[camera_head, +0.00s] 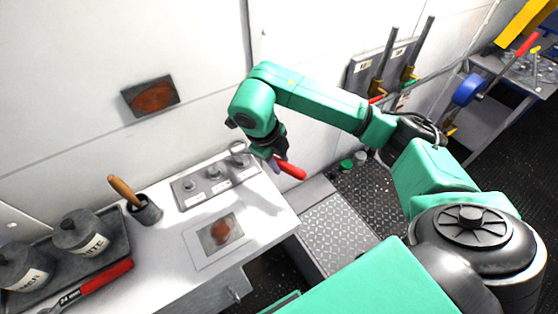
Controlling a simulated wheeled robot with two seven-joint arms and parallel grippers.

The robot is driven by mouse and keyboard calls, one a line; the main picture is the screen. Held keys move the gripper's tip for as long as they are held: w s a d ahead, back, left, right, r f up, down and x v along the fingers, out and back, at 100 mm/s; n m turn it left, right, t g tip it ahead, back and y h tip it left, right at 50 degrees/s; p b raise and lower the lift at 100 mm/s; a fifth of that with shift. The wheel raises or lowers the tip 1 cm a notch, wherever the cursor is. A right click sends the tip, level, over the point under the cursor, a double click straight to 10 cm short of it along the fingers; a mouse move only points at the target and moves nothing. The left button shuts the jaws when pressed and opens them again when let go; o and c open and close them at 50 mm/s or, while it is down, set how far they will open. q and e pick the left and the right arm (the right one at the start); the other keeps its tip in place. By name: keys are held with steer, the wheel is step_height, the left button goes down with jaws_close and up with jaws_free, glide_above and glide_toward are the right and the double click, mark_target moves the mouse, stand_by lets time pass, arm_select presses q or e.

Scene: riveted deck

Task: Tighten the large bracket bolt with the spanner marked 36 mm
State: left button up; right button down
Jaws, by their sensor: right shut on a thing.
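My right gripper (270,152) is shut on a red-handled spanner (292,169) over the right end of the white worktop. The handle sticks out to the right of the jaws; its size mark cannot be read. A grey ring, apparently its head, shows left of the gripper, above the right end of a grey bracket plate (204,194). I cannot tell whether it sits around a bolt. Bolts show on the plate at the left (190,184) and middle (213,172). Another red-handled spanner (95,285), marked 24 mm, lies at the front left. My left gripper is out of view.
Two dark labelled canisters (80,232) stand on a dark tray at the left. A cup with a wooden-handled tool (146,210) is beside them. A picture card (219,232) lies on the worktop (175,265). A shelf with tools (500,85) stands at the far right.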

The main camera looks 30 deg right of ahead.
steer(key=shift+r, duration=0.1)
steer(key=p+v, duration=0.2)
steer(key=p, duration=0.1)
steer(key=shift+d+r+p, duration=0.1)
steer(key=shift+r+p, duration=0.1)
steer(key=shift+p, duration=0.15)
steer(key=shift+s, duration=0.15)
step_height(320, 180, down, 6)
steer(key=b, duration=0.3)
steer(key=shift+d+r, duration=0.1)
steer(key=w+d+n+t+y+b, duration=0.1)
steer(key=w+d+n+t+b, duration=0.1)
steer(key=w+d+n+b, duration=0.2)
steer(key=w+d+n, duration=0.3)
steer(key=w+n, duration=0.1)
steer(key=shift+r+n, duration=0.2)
steer(key=shift+n, duration=0.2)
